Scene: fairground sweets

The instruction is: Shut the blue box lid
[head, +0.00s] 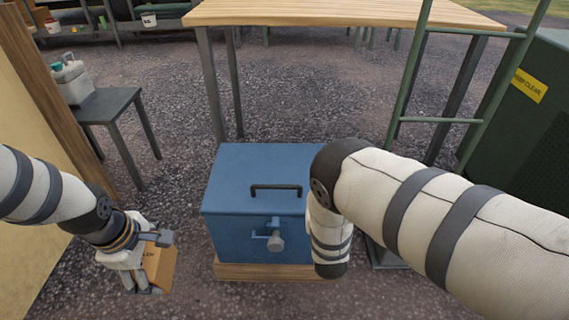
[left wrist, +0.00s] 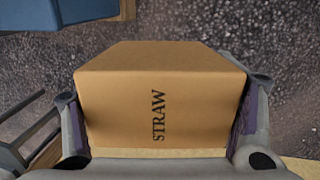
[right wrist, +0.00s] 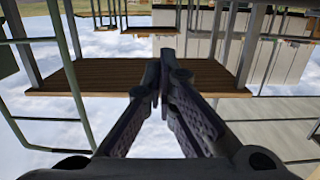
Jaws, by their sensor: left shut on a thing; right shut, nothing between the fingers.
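The blue box (head: 228,232) stands on a low wooden base in the head view. Its blue lid (head: 232,175) with a black handle (head: 275,187) lies flat on top, and I see no gap along the visible edge. A latch (head: 275,238) is on the front face. My right arm hides the box's right side. My left gripper (left wrist: 160,115), left of the box, is shut on a brown carton marked STRAW (left wrist: 120,105); the carton also shows in the head view (head: 160,268). My right gripper (right wrist: 158,85) is shut and empty; the head view does not show it.
A wooden-topped table (head: 330,13) stands behind the box. A green ladder-like frame (head: 440,120) and a dark green cabinet (head: 535,130) are at the right. A small dark table (head: 110,103) bearing a container (head: 72,82) is at the left. Gravel is clear between it and the box.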

